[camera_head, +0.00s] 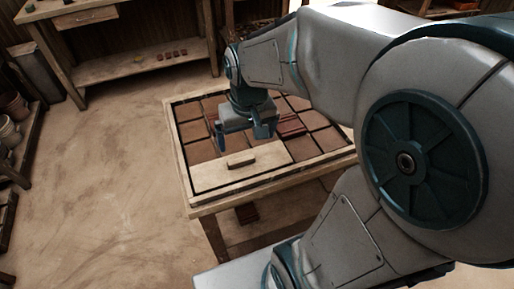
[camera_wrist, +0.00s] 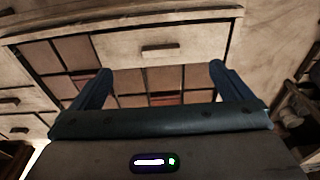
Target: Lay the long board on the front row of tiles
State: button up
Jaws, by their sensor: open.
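The long board (camera_head: 212,177) is pale wood with a darker bar handle (camera_head: 240,160) on top. It lies flat over the left and middle of the front row of brown tiles, inside the wooden frame (camera_head: 186,165). My gripper (camera_head: 243,143) is open and empty above the tiles, just behind the handle. In the wrist view the board (camera_wrist: 120,45) and its handle (camera_wrist: 165,48) show beyond my spread fingers (camera_wrist: 160,74), apart from them. Bare brown tiles (camera_head: 202,150) show behind the board and a bare one (camera_head: 328,139) to its right.
Dark red pieces (camera_head: 291,126) lie on the tiles right of my gripper. A workbench (camera_head: 130,66) with small red blocks on its lower shelf stands at the back left. Pots on a shelf (camera_head: 12,130) stand at the far left. The floor left of the table is clear.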

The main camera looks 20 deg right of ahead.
jog(key=s+r+t, duration=0.1)
jog(key=s+r, duration=0.1)
jog(key=s, duration=0.5)
jog(key=shift+s+t, duration=0.25)
jog(key=shift+t, duration=0.05)
